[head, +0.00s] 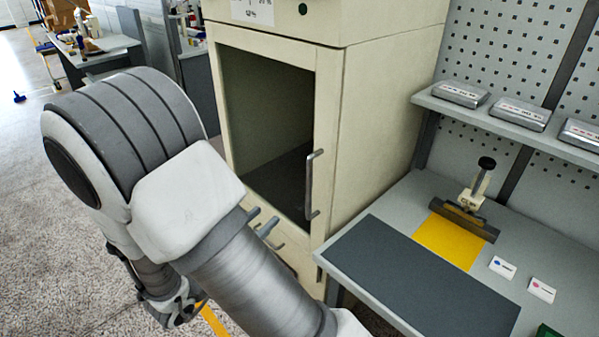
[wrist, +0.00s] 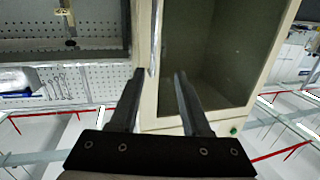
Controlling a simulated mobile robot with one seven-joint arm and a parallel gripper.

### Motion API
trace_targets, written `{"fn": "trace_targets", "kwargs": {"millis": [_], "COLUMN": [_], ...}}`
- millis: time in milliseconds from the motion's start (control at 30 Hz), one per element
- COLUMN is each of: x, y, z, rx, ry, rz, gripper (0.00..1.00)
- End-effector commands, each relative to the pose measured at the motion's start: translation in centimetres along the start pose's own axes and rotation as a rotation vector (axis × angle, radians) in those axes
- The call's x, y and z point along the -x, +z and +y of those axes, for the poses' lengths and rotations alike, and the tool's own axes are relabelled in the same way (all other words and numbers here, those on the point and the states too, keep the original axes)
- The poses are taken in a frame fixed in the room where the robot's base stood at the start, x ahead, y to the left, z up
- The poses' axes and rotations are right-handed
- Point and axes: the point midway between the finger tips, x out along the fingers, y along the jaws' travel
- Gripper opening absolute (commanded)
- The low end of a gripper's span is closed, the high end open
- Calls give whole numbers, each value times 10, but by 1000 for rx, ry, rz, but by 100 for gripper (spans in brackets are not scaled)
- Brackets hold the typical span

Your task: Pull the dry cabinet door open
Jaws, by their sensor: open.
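The dry cabinet (head: 385,120) is a tall cream box. Its door (head: 328,130) has a cream frame around a dark window and appears closed. A slim metal bar handle (head: 312,185) stands upright on the right side of the door. My gripper (head: 262,221) is partly hidden by my arm in the head view; its fingertips show left of and below the handle. In the wrist view my gripper (wrist: 160,75) is open and empty, and the handle (wrist: 154,38) appears between and just beyond the fingertips. I cannot tell the exact gap.
A grey workbench (head: 400,192) with a dark mat stands right of the cabinet. It carries a black-knobbed press (head: 478,190) and small cards. A shelf (head: 520,132) with several metal boxes is above it. Speckled floor (head: 40,200) is open at the left.

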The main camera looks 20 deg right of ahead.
Motion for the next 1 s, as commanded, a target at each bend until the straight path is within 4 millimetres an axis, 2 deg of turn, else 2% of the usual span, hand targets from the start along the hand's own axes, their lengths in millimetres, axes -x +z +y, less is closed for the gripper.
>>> {"fn": "trace_targets", "kwargs": {"millis": [133,267,800,1000], "x": [2,-11,-125,-156], "y": [-2,-4,-11,-12], "z": [9,10,14,15], "rx": [31,32,30,30], "ry": [34,41,39,37], "rz": [55,61,58,57], "gripper": [47,47,47,47]}}
